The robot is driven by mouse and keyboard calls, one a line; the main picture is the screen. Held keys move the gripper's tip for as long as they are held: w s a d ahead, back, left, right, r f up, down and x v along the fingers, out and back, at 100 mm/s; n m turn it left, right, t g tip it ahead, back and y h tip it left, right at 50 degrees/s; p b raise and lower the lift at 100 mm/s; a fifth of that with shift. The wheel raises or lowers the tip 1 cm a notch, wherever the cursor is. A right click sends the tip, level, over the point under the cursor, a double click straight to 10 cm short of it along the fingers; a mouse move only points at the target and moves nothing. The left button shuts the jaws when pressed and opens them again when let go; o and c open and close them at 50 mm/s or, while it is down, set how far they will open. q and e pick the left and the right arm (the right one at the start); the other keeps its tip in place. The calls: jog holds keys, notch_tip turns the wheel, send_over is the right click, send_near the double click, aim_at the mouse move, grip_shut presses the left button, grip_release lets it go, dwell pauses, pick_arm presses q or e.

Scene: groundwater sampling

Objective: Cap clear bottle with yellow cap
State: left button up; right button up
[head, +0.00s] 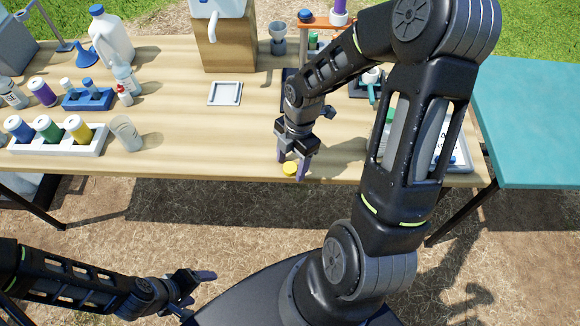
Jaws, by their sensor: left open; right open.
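A small yellow cap (289,169) lies on the table near its front edge. My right gripper (293,163) is open and points down at the cap, with its fingertips on either side of it. Whether they touch it I cannot tell. A clear, open-looking container (126,133), which seems to be the clear bottle, stands upright at the front left of the table, well to the left of the cap. My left gripper (197,288) is open and empty, in front of the table and away from it.
Left of the clear container, a white rack (95,141) holds blue, green and yellow-topped containers. Behind are a blue rack (88,104), several bottles and a white jug (112,42). A white tray (225,93) lies mid-table. My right arm hides much of the right side.

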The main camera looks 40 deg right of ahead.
dwell(0.6)
grip_shut()
dwell(0.4)
